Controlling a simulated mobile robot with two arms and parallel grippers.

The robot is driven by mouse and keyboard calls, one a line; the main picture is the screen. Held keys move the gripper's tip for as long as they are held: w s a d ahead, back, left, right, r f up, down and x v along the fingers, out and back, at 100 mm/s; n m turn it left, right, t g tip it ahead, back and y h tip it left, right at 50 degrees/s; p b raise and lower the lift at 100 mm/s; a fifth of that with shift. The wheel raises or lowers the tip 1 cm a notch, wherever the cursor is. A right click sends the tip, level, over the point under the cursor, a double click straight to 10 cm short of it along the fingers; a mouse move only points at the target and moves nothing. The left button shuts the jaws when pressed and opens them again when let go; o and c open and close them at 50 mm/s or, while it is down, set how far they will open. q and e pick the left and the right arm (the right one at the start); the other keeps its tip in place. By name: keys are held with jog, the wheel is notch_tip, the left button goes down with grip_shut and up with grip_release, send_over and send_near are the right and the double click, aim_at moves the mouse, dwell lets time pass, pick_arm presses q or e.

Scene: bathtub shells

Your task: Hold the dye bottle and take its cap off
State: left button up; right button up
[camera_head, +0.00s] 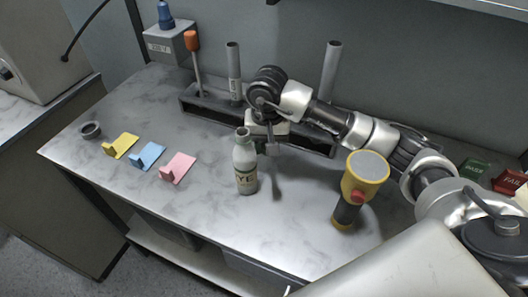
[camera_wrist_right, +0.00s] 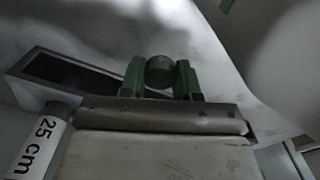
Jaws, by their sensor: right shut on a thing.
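The pale dye bottle (camera_head: 245,170) stands upright on the marbled table in the head view, its label partly readable. Its narrow neck points up, and no green cap shows on it. My right gripper (camera_head: 266,148) is just right of the bottle's neck, pointing down. In the right wrist view, its two green fingers (camera_wrist_right: 159,78) are shut on a small dark green round piece (camera_wrist_right: 159,70), which looks like the cap. No bottle can be made out between the fingers. My left gripper is not in view.
A dark rack (camera_head: 205,108) with upright grey tubes (camera_head: 234,70) and an orange-handled tool (camera_head: 192,42) stands behind. A yellow-and-black torch (camera_head: 362,180) stands right of the bottle. Yellow, blue (camera_head: 148,155) and pink holders lie left. The table's front centre is clear.

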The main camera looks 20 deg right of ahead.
aim_at(264, 162)
jog(key=shift+w+a+f, duration=0.25)
jog(key=shift+w+f, duration=0.2)
jog(key=shift+w, duration=0.05)
notch_tip(264, 162, down, 4)
jog(key=shift+r+p, duration=0.15)
jog(key=shift+p, duration=0.3)
